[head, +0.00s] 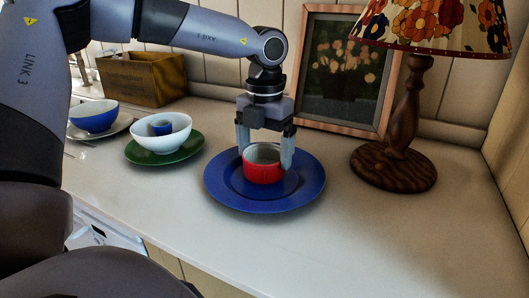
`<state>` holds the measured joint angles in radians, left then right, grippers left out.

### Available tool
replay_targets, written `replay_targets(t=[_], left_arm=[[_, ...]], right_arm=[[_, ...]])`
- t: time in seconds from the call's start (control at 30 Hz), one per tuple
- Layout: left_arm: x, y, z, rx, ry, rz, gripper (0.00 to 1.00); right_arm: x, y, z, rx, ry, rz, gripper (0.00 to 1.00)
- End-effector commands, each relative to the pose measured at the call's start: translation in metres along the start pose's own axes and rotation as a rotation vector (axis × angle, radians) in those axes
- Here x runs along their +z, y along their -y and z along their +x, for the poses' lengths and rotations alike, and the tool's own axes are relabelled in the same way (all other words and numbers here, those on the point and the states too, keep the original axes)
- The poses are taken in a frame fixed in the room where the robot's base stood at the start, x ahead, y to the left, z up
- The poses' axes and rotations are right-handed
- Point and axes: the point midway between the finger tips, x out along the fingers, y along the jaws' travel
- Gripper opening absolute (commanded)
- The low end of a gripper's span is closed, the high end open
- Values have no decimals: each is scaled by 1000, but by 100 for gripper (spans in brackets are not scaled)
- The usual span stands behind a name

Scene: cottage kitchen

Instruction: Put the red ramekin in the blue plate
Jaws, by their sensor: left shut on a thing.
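The red ramekin (263,172) has a pale inside and sits upright over the middle of the blue plate (221,191). I cannot tell whether its base touches the plate. My left gripper (265,157) reaches down from above with a finger on each side of the ramekin and is shut on it. The blue plate lies flat on the white counter. My right gripper is not in view.
A lamp (396,165) with a wooden base stands to the right, and a framed picture (346,75) leans behind. At left are a white bowl (160,141) on a green plate (187,150), a blue bowl (94,120) and a wooden box (140,79). The counter's front right (390,240) is clear.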

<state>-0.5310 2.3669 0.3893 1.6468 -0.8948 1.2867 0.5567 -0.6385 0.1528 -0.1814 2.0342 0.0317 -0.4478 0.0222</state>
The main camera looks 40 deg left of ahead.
Motion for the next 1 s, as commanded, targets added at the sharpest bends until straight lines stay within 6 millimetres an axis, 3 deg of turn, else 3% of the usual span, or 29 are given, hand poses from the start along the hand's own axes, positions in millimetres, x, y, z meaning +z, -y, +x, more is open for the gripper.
replay_targets(t=[0.5,0.53,0.87,1.0], left_arm=[[0,0,15,0,2,1,56],[0,0,13,0,2,1,100],[0,0,8,0,1,1,100],[1,0,-10,0,7,-1,100]], right_arm=[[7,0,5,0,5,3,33],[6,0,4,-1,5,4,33],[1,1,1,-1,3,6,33],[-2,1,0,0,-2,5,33]])
